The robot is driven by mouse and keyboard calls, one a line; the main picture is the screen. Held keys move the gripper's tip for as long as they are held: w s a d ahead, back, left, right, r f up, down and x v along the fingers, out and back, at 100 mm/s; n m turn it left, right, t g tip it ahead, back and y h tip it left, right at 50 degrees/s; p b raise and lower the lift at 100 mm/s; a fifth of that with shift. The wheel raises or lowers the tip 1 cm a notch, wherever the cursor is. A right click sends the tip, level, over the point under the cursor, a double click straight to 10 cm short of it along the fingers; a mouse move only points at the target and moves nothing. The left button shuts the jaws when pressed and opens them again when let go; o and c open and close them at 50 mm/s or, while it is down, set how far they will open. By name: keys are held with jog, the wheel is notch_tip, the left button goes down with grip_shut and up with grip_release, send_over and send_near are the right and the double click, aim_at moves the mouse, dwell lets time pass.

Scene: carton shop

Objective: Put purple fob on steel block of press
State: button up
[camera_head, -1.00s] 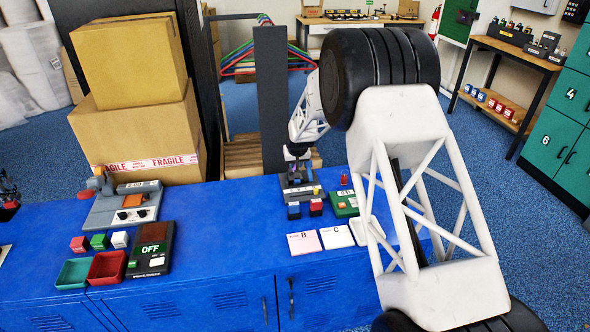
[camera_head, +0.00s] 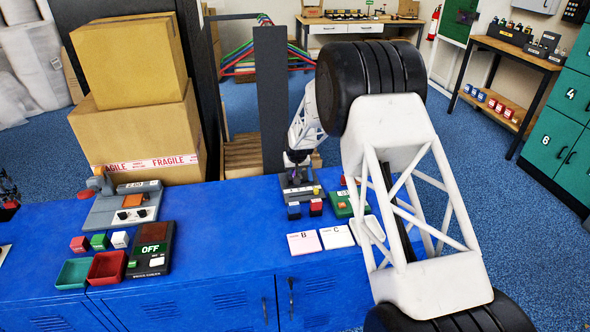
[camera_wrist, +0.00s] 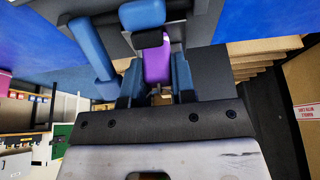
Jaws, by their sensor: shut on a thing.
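The purple fob (camera_wrist: 157,64) shows in the wrist view between my gripper's two blue fingers (camera_wrist: 157,86). My gripper is shut on it. A press with a dark grey body (camera_wrist: 202,22), a blue post (camera_wrist: 92,50) and a blue rounded part (camera_wrist: 142,14) fills the top of that view, close to the fob. In the head view the press (camera_head: 300,193) stands at the back edge of the blue bench, with my gripper (camera_head: 297,172) over it. The fob is too small to make out there. I cannot clearly tell the steel block apart, nor whether the fob touches it.
Left are an OFF device (camera_head: 152,248), a red tray (camera_head: 106,267) and cartons (camera_head: 140,130). The bench middle is clear.

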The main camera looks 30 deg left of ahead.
jog(key=shift+f, duration=0.1)
jog(key=o, duration=0.9)
jog(key=shift+v, duration=6.1)
